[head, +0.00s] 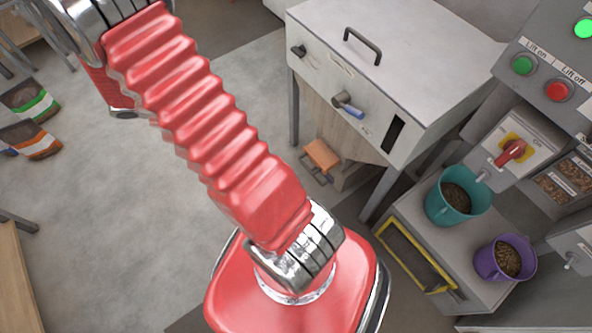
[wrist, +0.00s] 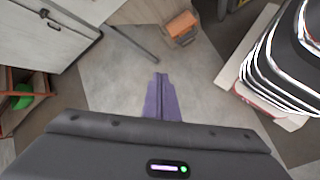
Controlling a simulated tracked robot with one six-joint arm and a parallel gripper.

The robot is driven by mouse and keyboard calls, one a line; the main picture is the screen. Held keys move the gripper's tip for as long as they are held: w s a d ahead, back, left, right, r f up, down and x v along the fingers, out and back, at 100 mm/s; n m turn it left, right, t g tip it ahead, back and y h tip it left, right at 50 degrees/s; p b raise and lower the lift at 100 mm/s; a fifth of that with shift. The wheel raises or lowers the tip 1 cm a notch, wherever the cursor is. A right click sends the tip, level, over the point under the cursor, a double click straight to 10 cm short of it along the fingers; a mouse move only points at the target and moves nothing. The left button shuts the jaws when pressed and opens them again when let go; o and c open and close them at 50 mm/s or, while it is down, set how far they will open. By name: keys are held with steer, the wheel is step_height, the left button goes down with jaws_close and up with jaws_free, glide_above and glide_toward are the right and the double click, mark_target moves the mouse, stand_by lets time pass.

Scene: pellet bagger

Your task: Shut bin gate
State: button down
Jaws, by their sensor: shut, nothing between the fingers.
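The grey bin (head: 365,75) stands on legs at the upper right of the head view. A lever with a blue grip (head: 350,107) is on its front face, pointing down and right; I take it for the gate lever, but cannot read its label or see the gate itself. A pale cabinet-like body (wrist: 40,45), probably the bin, shows at upper left in the wrist view. My gripper (wrist: 160,77) has its purple fingers together, empty, over bare floor and apart from everything. It is out of the head view.
An orange pedal (head: 321,154) is low under the bin; it also shows in the wrist view (wrist: 181,23). A teal bucket (head: 457,197) and a purple bucket (head: 505,258) hold pellets at right. A control panel (head: 555,65) rises there. Floor at left is mostly clear.

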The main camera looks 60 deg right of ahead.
steer(key=s+d+f+n+g+h, duration=0.15)
steer(key=d+f, duration=0.25)
steer(key=f, duration=0.7)
steer(key=s+d+f+n, duration=0.3)
steer(key=f, duration=0.9)
steer(key=s+f+n, duration=0.2)
steer(key=s+f, duration=0.3)
steer(key=f, duration=0.4)
steer(key=s+f+n, duration=0.2)
steer(key=s+f, duration=0.4)
steer(key=f, duration=0.3)
steer(key=shift+d+h, duration=0.1)
steer(key=shift+h, duration=0.15)
steer(key=s+d+f, duration=0.5)
steer(key=d, duration=0.5)
steer(key=shift+s+d+f, duration=0.15)
steer(key=shift+s+f, duration=0.05)
steer(key=shift+f, duration=0.05)
